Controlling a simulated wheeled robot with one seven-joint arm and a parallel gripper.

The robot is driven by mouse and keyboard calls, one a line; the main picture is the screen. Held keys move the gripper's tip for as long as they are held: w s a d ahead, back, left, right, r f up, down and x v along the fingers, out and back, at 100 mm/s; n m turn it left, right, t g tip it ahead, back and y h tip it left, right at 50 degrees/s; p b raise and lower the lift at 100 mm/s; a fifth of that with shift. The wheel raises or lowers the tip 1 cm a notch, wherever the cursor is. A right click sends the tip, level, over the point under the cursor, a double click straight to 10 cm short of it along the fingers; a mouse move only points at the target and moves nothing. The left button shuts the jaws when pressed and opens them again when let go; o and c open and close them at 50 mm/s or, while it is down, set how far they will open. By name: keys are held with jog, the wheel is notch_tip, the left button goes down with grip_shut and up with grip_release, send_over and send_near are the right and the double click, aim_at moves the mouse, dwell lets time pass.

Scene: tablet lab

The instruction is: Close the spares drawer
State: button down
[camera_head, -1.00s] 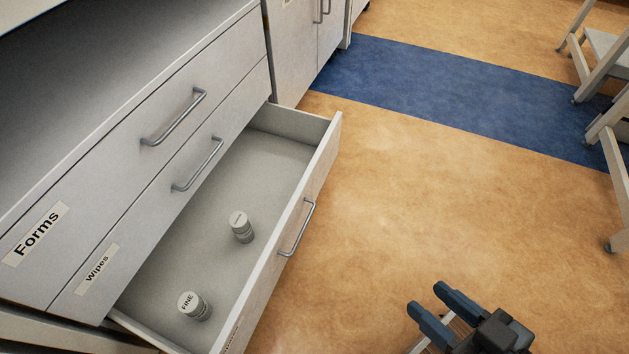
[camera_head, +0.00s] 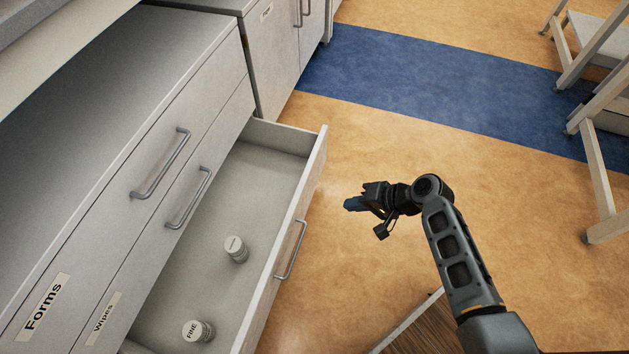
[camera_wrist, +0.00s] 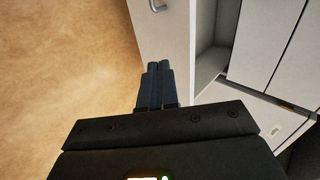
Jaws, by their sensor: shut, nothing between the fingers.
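The open bottom drawer (camera_head: 303,189) stands pulled out below the Forms drawer (camera_head: 160,157) and the Wipes drawer (camera_head: 189,197). Its own label is not readable from here. Its bar handle (camera_head: 291,250) is on the front face. Two small lidded containers stand inside: one (camera_head: 236,249) near the middle and one marked FINE (camera_head: 198,331) near the front left. My gripper (camera_head: 350,204) is shut and empty, to the right of the drawer front and apart from it in the head view. In the wrist view my fingers (camera_wrist: 157,72) point toward the drawer front (camera_wrist: 170,50), with the handle (camera_wrist: 157,5) beyond.
A cabinet (camera_head: 283,50) stands behind the drawers. A stool (camera_head: 600,120) is at the right. The tan floor (camera_head: 400,140) with a blue stripe (camera_head: 430,85) is clear between them. A wooden surface with a pale edge (camera_head: 410,322) shows below my arm.

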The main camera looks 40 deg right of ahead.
jog(key=w+d+r, duration=0.1)
jog(key=w, duration=0.1)
jog(key=b, duration=0.4)
send_near(302, 196)
notch_tip(302, 196, down, 4)
jog(key=shift+w+a+r+y, duration=0.1)
jog(key=shift+w+a+y, duration=0.05)
jog(key=shift+w+a, duration=0.4)
jog(key=shift+w+a+r+y, duration=0.15)
jog(key=shift+w+a, duration=0.2)
jog(key=shift+w, duration=0.35)
jog(key=shift+w+a+b, duration=0.3)
jog(key=shift+w, duration=0.1)
jog(key=w+a+b, duration=0.6)
jog(key=w+a, duration=0.7)
jog(key=w, duration=0.5)
jog(key=shift+b, duration=0.4)
